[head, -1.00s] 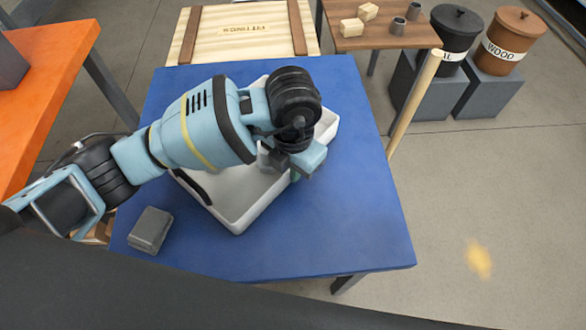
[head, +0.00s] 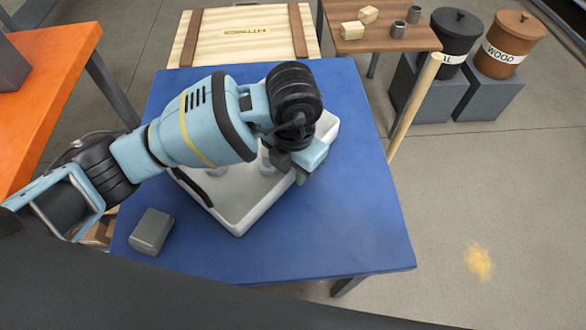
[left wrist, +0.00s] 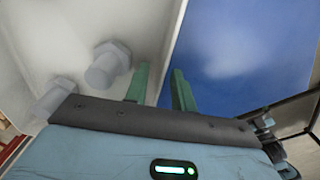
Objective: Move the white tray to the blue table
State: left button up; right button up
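The white tray (head: 238,214) rests on the blue table (head: 345,225), partly hidden by my left arm. It has a dark handle (head: 196,190) on its left side. My left gripper (head: 300,176) is low over the tray's right side. In the left wrist view my gripper's green fingers (left wrist: 160,80) stand apart, one on the inner side of the tray's wall (left wrist: 172,40) and one over the blue tabletop. I cannot tell whether either touches the wall. Grey bolts (left wrist: 108,64) lie inside the tray. My right gripper is not in view.
A grey box (head: 151,232) sits on the blue table left of the tray. A wooden pole (head: 412,108) stands by its right edge. A wooden crate (head: 240,42) and a brown table (head: 385,38) are behind. An orange table (head: 50,75) is at left. The right tabletop is clear.

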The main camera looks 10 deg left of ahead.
pick_arm(q)
notch_tip(320, 180, up, 11)
jog(key=p, duration=0.1)
dwell(0.7)
